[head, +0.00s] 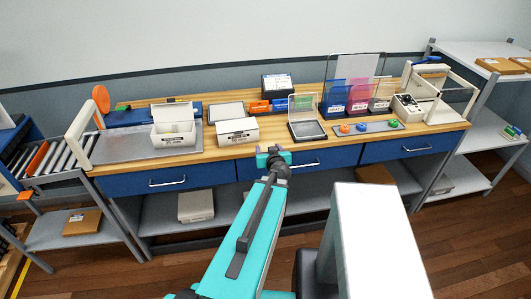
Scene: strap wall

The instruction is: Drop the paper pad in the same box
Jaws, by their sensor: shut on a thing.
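My gripper (274,152) is at the front edge of the wooden workbench, in front of the middle drawers. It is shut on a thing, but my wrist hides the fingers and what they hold. I cannot make out the paper pad. I cannot tell which is the same box.
A white frame fixture (440,108) is at right, a roller conveyor (62,154) at left. Blue drawers (300,162) are shut.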

